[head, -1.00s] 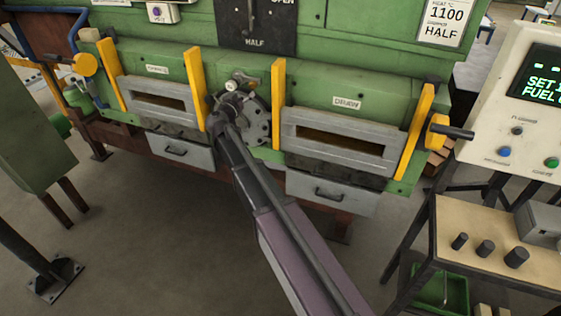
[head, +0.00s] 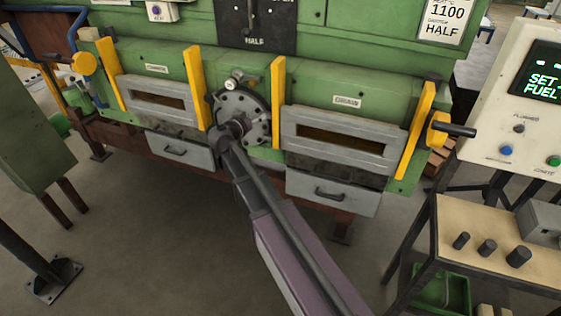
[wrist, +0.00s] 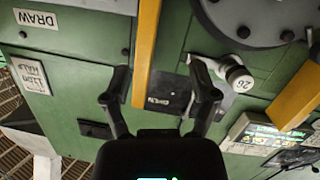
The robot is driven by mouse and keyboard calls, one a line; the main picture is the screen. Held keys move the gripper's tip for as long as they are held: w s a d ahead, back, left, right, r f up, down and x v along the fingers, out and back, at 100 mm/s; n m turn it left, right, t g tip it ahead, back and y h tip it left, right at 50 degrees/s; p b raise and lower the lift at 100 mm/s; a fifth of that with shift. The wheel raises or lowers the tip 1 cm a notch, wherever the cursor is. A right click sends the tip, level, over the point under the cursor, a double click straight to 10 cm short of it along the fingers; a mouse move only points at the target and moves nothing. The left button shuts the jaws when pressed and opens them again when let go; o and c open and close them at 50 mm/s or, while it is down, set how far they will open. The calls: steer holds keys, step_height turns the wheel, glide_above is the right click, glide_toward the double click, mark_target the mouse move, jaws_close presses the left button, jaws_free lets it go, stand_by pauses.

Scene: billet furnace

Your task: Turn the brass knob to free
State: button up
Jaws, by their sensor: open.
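I cannot make out a clearly brass-coloured knob in either view. A small pale round fitting (head: 232,85) sits at the top of a dark round bolted flange (head: 258,103) on the green furnace front. In the wrist view, a pale capped fitting marked with a number (wrist: 238,76) is just right of the right finger, below the round flange (wrist: 262,18). My gripper (wrist: 160,69) is open and empty, its two fingers spread in front of the green panel, a yellow bar and a black label. In the head view my arm ends near the flange's lower left; the fingertips cannot be made out.
Yellow uprights (head: 278,100) flank the flange and two grey slotted doors (head: 338,137). Grey drawers (head: 331,192) hang below. A control console (head: 520,130) and a bench (head: 490,225) stand at right.

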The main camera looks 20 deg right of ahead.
steer(key=s+d+f+g+y+b, duration=0.2)
steer(key=s+d+f+g, duration=0.4)
steer(key=s+f, duration=0.5)
steer(key=shift+d+n+y, duration=0.2)
steer(key=shift+n+y, duration=0.1)
steer(key=shift+f, duration=0.1)
stand_by(0.4)
steer(key=s+a+f+n+g+y, duration=0.1)
steer(key=s+f+n+g+y, duration=0.1)
steer(key=s, duration=0.7)
steer(key=s+a+f+n+g+y, duration=0.2)
steer(key=s+y, duration=0.4)
steer(key=s, duration=0.3)
step_height(320, 180, down, 2)
steer(key=shift+f+n+g, duration=0.2)
steer(key=shift+n+g, duration=0.3)
steer(key=shift+g, duration=0.4)
